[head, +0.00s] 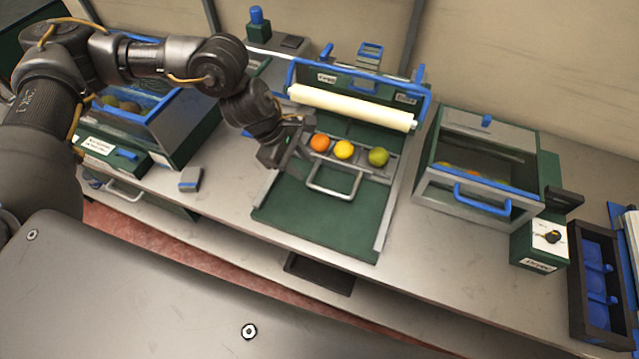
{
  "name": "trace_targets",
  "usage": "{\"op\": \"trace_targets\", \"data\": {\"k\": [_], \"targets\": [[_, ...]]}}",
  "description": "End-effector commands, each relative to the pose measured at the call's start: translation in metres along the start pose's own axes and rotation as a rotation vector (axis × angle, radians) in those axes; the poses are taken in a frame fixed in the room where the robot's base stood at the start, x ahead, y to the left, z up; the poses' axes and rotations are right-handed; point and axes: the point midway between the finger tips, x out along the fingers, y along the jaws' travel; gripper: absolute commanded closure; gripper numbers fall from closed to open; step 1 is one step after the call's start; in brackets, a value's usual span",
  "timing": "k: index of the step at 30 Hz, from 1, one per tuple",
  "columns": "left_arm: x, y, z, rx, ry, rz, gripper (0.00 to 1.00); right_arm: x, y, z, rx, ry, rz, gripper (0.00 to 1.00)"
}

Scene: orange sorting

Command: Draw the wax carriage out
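The wax carriage (373,172) is a grey tray in the green waxing station, below a cream roller (350,106). An orange (319,142), a yellow fruit (343,149) and a green fruit (378,156) sit in a row on it. Its grey loop handle (333,194) points toward the front, over the bare green bed. My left gripper (285,158) hangs at the carriage's left end, up and left of the handle and apart from it. Its dark fingers point down, and their gap is not clear. It hides the carriage's left end. My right gripper is out of view.
The green bed (320,222) has raised rails along its sides. A glass-lidded box (480,165) with a blue handle stands to the right, a similar box (165,125) to the left. A small grey block (190,180) lies left of the bed. The bed's front is clear.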

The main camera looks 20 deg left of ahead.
Motion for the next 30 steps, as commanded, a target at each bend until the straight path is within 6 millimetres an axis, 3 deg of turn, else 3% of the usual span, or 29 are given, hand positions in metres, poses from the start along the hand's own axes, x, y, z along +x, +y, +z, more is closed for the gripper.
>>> {"op": "trace_targets", "data": {"k": [8, 21, 30], "targets": [[0.021, -0.001, 0.001, -0.002, 0.000, -0.004, 0.66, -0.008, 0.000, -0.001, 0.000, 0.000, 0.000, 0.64], [0.095, 0.000, 0.002, -0.003, -0.002, -0.002, 0.66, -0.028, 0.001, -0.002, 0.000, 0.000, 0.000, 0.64], [0.109, 0.000, 0.001, -0.002, -0.003, 0.002, 0.66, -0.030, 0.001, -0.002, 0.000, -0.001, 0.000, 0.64]]}}
